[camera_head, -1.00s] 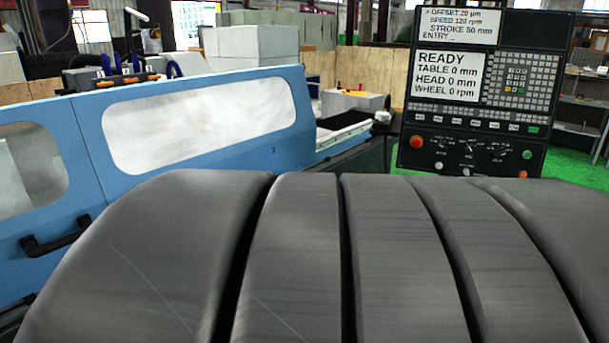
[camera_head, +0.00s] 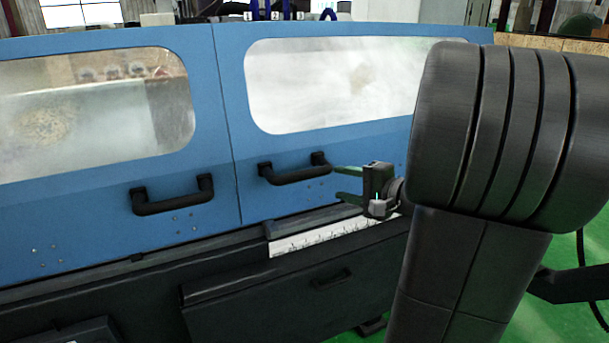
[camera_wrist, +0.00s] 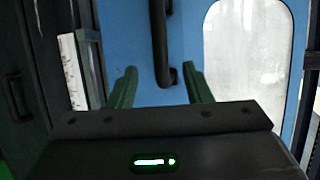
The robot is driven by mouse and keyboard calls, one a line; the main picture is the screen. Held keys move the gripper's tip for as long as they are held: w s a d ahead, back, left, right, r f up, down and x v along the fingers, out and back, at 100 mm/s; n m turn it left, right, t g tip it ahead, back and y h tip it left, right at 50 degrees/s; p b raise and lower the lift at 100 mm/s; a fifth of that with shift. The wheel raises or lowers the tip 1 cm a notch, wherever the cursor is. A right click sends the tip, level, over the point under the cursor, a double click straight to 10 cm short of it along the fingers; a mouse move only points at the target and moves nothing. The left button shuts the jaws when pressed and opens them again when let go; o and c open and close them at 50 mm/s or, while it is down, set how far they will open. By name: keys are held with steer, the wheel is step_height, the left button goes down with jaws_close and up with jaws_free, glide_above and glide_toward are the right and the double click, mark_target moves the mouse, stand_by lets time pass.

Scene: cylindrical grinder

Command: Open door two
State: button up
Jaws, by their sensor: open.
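Two blue door panels stand side by side, meeting at a narrow seam: a left one (camera_head: 75,215) and a right one (camera_head: 345,145). Each has a clouded window and a black bar handle. I see no readable number on either door. The right door's handle (camera_head: 294,168) is closest to my gripper (camera_head: 337,182), whose green fingers are open and empty just right of it. In the wrist view, this handle (camera_wrist: 158,35) runs upright, its lower end between and beyond the open fingers (camera_wrist: 160,72). Whether a finger touches it is unclear.
The left door's handle (camera_head: 172,195) is to the left. A white scale strip (camera_head: 320,237) runs on the ledge below the doors. A dark lower cabinet panel (camera_head: 285,300) with its own small handle is beneath. Green floor (camera_head: 545,318) shows at the right.

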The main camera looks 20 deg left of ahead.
mark_target(308, 176)
steer(key=p+x, duration=0.1)
steer(key=x, duration=1.2)
steer(key=shift+s+p, duration=0.15)
steer(key=shift+p, duration=0.2)
steer(key=shift+d, duration=0.1)
jaws_close()
